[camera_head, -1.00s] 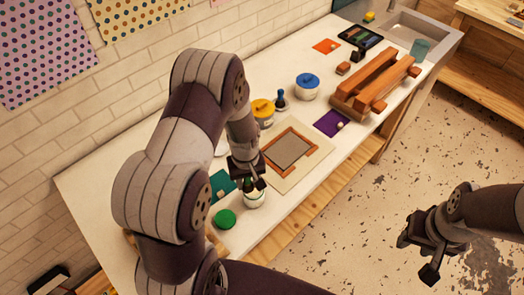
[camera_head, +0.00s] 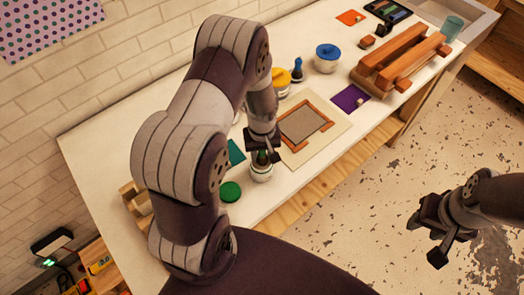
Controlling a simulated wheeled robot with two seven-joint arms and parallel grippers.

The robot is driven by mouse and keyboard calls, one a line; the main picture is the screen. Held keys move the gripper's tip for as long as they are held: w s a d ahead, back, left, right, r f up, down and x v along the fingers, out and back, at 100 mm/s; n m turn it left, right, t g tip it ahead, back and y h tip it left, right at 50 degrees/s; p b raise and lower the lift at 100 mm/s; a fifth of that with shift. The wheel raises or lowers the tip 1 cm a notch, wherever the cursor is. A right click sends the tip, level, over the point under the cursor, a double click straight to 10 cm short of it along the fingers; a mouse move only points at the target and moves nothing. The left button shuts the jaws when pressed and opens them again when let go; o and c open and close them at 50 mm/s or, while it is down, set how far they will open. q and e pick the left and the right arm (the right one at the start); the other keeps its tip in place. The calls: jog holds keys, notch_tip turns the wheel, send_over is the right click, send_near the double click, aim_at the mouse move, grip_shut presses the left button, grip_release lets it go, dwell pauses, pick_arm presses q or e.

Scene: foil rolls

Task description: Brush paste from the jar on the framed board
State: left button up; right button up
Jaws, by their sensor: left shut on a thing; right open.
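A small white jar (camera_head: 261,175) stands near the table's front edge, with a round green lid (camera_head: 230,191) lying beside it at the left. My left gripper (camera_head: 263,153) is directly above the jar, shut on a slim dark green thing, likely the brush. Its lower end is at the jar's mouth; I cannot tell how deep it reaches. The framed board (camera_head: 304,122), a grey panel with orange-brown edging on a cream sheet, lies just right of the jar. My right gripper (camera_head: 432,237) is open and empty over the floor at the right.
Yellow (camera_head: 280,82) and blue (camera_head: 327,57) lidded jars and a dark blue bottle-like thing (camera_head: 297,69) stand behind the board. A purple card (camera_head: 350,98) and a wooden rack (camera_head: 400,58) are to the right. A green card (camera_head: 236,152) is partly hidden by my arm.

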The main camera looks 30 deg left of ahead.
pick_arm(q)
jog(key=shift+s, duration=0.2)
jog(key=shift+w, duration=0.15)
jog(key=shift+f, duration=0.1)
dwell(0.3)
jog(key=shift+f, duration=0.2)
jog(key=shift+f+b, duration=0.25)
jog(key=shift+b, duration=0.1)
dwell(0.9)
notch_tip(320, 180, up, 7)
jog(key=p, duration=0.6)
jog(key=shift+r, duration=0.15)
